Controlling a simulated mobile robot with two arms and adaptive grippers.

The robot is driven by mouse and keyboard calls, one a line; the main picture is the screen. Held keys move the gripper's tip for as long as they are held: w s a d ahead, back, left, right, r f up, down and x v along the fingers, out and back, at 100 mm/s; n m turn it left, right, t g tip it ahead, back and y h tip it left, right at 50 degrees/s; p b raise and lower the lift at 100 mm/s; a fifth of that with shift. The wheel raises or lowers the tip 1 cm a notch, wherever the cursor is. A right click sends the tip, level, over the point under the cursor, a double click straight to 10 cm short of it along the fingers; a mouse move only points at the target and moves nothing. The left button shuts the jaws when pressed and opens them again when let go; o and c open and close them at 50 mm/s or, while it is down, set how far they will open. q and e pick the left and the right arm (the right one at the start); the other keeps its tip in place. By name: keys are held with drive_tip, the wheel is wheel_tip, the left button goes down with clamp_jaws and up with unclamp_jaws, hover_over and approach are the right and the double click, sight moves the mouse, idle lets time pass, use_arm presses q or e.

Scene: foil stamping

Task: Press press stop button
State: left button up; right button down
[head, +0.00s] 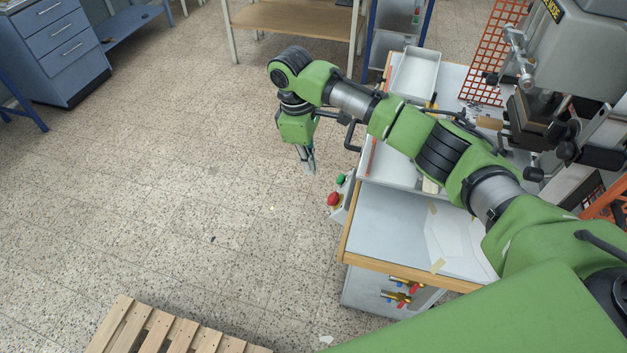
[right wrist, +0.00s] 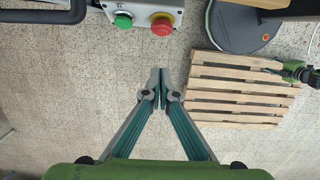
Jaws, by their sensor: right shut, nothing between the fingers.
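The control box (right wrist: 128,10) carries a green button (right wrist: 123,21) and a red button (right wrist: 162,25), side by side in the right wrist view. In the head view the red button (head: 334,198) and green button (head: 341,180) show at the left side of the work table. My right gripper (head: 309,170) points down over the floor just left of the box, apart from both buttons. In the right wrist view its fingertips (right wrist: 160,88) meet with nothing between them, below the buttons in the picture. My left gripper is not visible in the head view; part of a green arm shows at the right wrist view's edge.
The work table (head: 385,225) holds trays, papers and a stamping machine (head: 580,60) at right. A wooden pallet (head: 150,330) lies on the floor at lower left. A blue drawer cabinet (head: 60,50) stands at far left. The floor between is clear.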

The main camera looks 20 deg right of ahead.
wheel_tip(320, 180, up, 4)
drive_tip(key=shift+a+f+b, duration=0.1)
drive_tip(key=shift+b, duration=0.25)
